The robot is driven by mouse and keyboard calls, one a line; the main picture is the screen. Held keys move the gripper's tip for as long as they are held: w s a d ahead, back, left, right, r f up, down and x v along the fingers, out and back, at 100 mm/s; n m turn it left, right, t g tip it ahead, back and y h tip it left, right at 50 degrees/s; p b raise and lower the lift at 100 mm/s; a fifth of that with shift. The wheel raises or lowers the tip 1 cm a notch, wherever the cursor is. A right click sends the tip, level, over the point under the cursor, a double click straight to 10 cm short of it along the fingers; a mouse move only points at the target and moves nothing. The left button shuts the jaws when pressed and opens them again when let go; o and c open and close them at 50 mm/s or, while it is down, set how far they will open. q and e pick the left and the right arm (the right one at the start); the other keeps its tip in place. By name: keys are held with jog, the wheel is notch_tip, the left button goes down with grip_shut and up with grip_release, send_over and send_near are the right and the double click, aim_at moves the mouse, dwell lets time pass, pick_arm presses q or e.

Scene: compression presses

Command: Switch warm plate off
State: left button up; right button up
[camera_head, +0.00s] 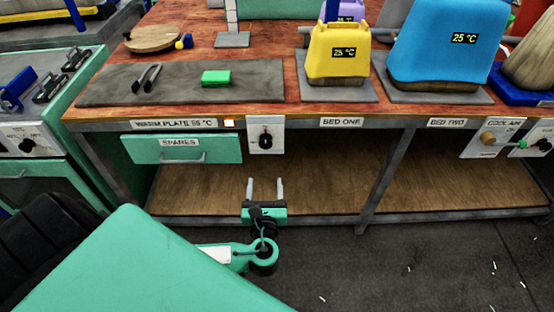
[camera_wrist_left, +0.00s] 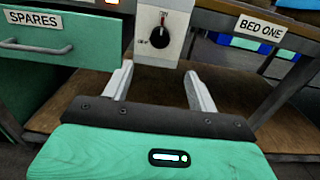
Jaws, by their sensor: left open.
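The warm plate (camera_head: 110,90) is a flat dark slab on the wooden bench, with the label "WARM PLATE 55 °C" on the bench edge below it. A small lamp (camera_head: 229,123) by the label glows orange-white. A black rotary knob (camera_head: 266,139) sits on a white panel below the edge; it also shows in the left wrist view (camera_wrist_left: 160,37). The knob's pointer seems to point up, and "OFF" seems printed at its lower left. My left gripper (camera_head: 266,186) is open and empty, below and in front of the knob, apart from it. My right gripper is not in view.
A green block (camera_head: 216,77) and dark tongs lie on the plate. The SPARES drawer (camera_head: 182,149) is shut, left of the knob. A yellow press (camera_head: 338,55) and a blue press (camera_head: 449,45) stand to the right. The shelf below is empty.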

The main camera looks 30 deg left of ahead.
aim_at(266, 146)
pick_arm(q)
jog(key=b+x, duration=0.1)
jog(key=x, duration=1.2)
jog(key=shift+w+a, duration=0.2)
jog(key=shift+a, duration=0.05)
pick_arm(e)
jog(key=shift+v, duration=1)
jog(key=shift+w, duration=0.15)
pick_arm(q)
jog(key=c, duration=1)
